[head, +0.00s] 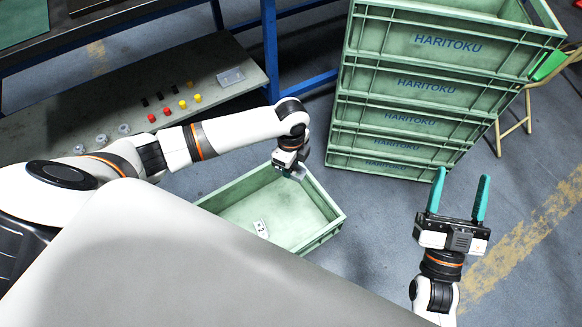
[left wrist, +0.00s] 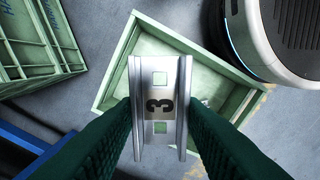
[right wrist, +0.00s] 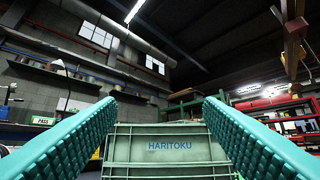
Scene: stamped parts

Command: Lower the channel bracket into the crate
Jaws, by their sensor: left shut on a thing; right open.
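The crate's rim also shows behind the bracket in the left wrist view (left wrist: 173,29). The bracket looks above the crate floor; the exact gap cannot be told. My right gripper (head: 461,180) is open and empty, away to the right.
A small pale piece with dark marks (head: 261,229) lies in the crate. A tall stack of green HARITOKU crates (head: 400,115) stands behind it. A grey bench with coloured buttons (head: 130,115) is at the left. Floor right of the crate is clear.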

